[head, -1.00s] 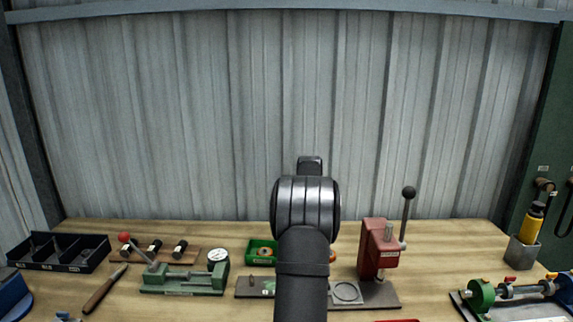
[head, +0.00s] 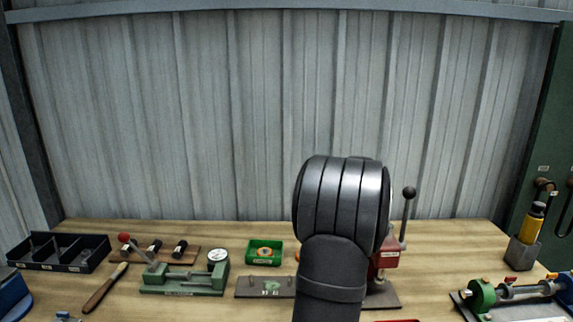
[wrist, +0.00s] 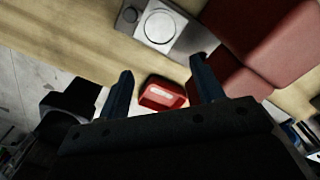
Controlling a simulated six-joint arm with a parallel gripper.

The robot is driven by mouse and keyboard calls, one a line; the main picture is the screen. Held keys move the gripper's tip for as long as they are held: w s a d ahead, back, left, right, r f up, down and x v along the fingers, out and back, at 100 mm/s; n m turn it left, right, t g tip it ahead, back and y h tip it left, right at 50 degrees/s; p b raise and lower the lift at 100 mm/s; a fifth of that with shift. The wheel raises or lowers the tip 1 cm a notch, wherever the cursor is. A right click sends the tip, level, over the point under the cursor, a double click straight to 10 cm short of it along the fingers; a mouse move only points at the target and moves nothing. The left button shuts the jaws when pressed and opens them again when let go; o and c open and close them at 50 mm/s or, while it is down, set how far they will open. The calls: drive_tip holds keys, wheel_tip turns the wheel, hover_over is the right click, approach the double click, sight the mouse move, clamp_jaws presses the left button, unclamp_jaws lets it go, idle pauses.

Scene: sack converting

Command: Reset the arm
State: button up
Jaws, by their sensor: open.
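My gripper (wrist: 164,80) is open in the wrist view, its two dark fingers wide apart with nothing held between them. A small red tray (wrist: 163,96) shows beyond and between the fingertips, apart from them, near the bench's front edge. The red lever press (wrist: 268,35) and its grey base plate with a round disc (wrist: 160,26) lie further off in that view. In the head view my own arm stands upright right of centre and hides my gripper and much of the press (head: 386,258).
On the wooden bench (head: 225,232) stand a black divided bin (head: 58,266), a green gauge fixture (head: 183,284), a green tray (head: 264,243), a grey plate (head: 255,287) and a green clamp device (head: 482,297). A wooden-handled tool (head: 103,290) lies front left. A corrugated wall closes the back.

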wheel_tip(320, 180, down, 8)
idle(0.4)
drive_tip(key=shift+r, duration=0.1)
